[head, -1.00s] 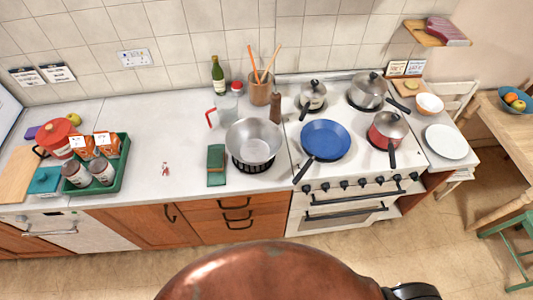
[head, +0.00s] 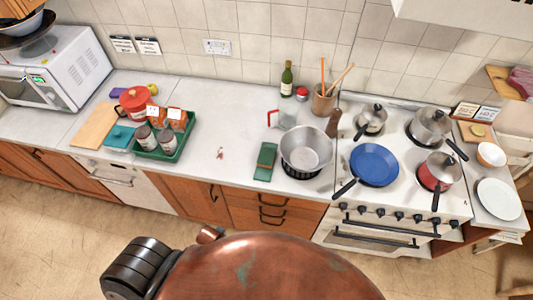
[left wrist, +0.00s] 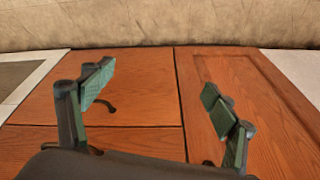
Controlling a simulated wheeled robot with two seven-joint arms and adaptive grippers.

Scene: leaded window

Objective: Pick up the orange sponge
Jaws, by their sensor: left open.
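I cannot make out an orange sponge in either view. Orange packets (head: 178,119) stand in a green tray (head: 160,154) on the counter, beside two jars (head: 145,137); they look like packets, not a sponge. My left gripper (left wrist: 155,88) shows in the left wrist view, its two green-padded fingers wide apart with nothing between them. Neither gripper's fingers show in the head view.
The stove holds a blue pan (head: 374,164) and several pots. A microwave (head: 75,70) stands at the left. Counter between tray and green item is mostly clear.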

